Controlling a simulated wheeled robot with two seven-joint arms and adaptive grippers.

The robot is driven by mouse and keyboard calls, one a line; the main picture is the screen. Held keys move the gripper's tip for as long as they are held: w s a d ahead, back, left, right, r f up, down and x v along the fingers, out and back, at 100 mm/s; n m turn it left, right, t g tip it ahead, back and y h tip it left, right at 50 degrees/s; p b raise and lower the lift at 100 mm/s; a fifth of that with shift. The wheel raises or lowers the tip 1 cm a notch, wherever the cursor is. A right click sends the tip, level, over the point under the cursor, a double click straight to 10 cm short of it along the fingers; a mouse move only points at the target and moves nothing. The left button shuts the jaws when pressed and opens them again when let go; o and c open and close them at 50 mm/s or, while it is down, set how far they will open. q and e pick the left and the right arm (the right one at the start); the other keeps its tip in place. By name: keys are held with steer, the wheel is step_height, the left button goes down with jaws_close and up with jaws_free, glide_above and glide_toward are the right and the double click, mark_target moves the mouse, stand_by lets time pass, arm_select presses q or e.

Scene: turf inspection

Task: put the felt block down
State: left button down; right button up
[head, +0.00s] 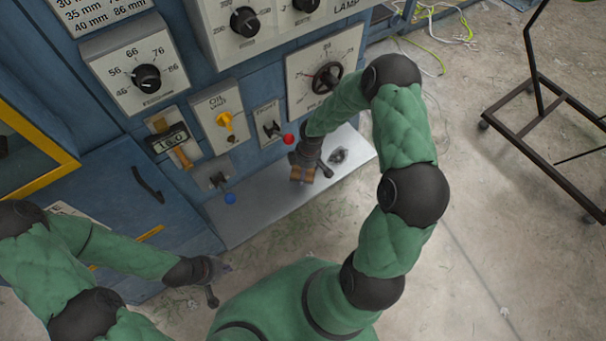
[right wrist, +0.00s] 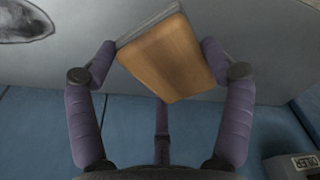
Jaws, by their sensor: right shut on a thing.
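The felt block (head: 301,173) has a brown wooden body. In the right wrist view it (right wrist: 168,60) shows a grey layer along one edge. My right gripper (head: 311,166) is shut on it over the grey metal shelf (head: 262,206) at the panel's foot; the fingers of the gripper (right wrist: 158,60) lie at two opposite sides of the block. The block sits tilted between them in that view. I cannot tell whether it touches the shelf. My left gripper (head: 212,281) is low at the left, away from the shelf, and its fingers are too unclear to judge.
A dark oval piece (head: 338,156) lies on the shelf right of the block. A red knob (head: 289,139) and a blue knob (head: 230,198) are close by. The blue panel with dials stands behind. A dark wheeled frame (head: 545,115) stands on the floor at right.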

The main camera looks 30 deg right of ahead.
steer(key=shift+w+d+f, duration=0.1)
steer(key=shift+w+f, duration=0.15)
steer(key=shift+f, duration=0.1)
steer(key=shift+w+f+b, duration=0.15)
steer(key=shift+f+b, duration=1)
steer(key=shift+f, duration=0.45)
steer(key=shift+f, duration=0.25)
steer(key=o, duration=1)
steer(key=shift+f, duration=0.15)
steer(key=shift+r, duration=0.2)
